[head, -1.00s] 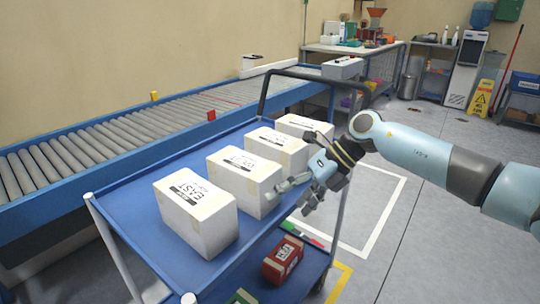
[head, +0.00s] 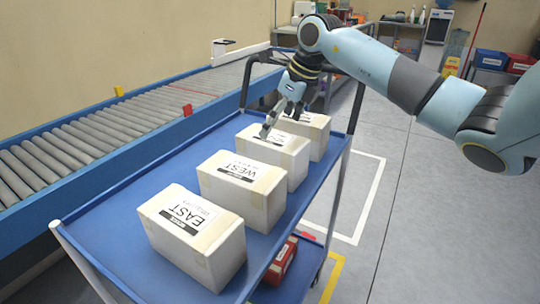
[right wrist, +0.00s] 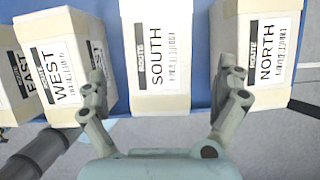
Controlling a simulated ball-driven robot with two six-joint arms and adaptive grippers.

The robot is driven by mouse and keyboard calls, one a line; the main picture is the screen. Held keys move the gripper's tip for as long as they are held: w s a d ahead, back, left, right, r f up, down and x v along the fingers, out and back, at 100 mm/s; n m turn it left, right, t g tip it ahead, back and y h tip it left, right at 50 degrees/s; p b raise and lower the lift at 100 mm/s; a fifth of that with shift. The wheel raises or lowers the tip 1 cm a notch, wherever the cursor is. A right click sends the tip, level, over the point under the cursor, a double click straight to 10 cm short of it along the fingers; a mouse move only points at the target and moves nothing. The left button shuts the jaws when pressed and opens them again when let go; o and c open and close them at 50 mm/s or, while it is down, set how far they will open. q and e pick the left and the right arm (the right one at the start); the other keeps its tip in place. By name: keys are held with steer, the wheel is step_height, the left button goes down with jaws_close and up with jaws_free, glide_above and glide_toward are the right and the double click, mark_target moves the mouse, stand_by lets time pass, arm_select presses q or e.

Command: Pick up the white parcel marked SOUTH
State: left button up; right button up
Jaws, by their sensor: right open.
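The white parcel marked SOUTH (right wrist: 160,95) lies in the middle of the right wrist view, label up. In the head view it is the third box from the front (head: 288,156), its label partly covered by my gripper. My right gripper (head: 283,118) is open, pointing down over that box. In the right wrist view its fingers (right wrist: 166,82) stand apart, one towards each side of the SOUTH parcel, with nothing held. Whether they touch it is unclear. My left gripper is not in view.
The boxes stand in a row on a blue cart shelf (head: 118,238). The WEST parcel (head: 262,200) and EAST parcel (head: 215,262) are nearer; the NORTH parcel (right wrist: 270,50) is beyond. A red box (head: 284,262) sits on the lower shelf. A roller conveyor (head: 110,140) runs behind.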

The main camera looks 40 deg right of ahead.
mark_target(273, 138)
steer(key=shift+w+f, duration=0.15)
steer(key=shift+f, duration=0.2)
steer(key=shift+w+a+f, duration=0.1)
steer(key=shift+f, duration=0.25)
steer(key=x, duration=0.4)
steer(key=shift+a+f, duration=0.1)
steer(key=shift+f, duration=0.3)
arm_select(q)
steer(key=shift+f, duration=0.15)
arm_select(e)
steer(key=shift+f, duration=0.1)
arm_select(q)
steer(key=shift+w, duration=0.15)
arm_select(e)
steer(key=shift+c, duration=0.3)
steer(key=c, duration=1.4)
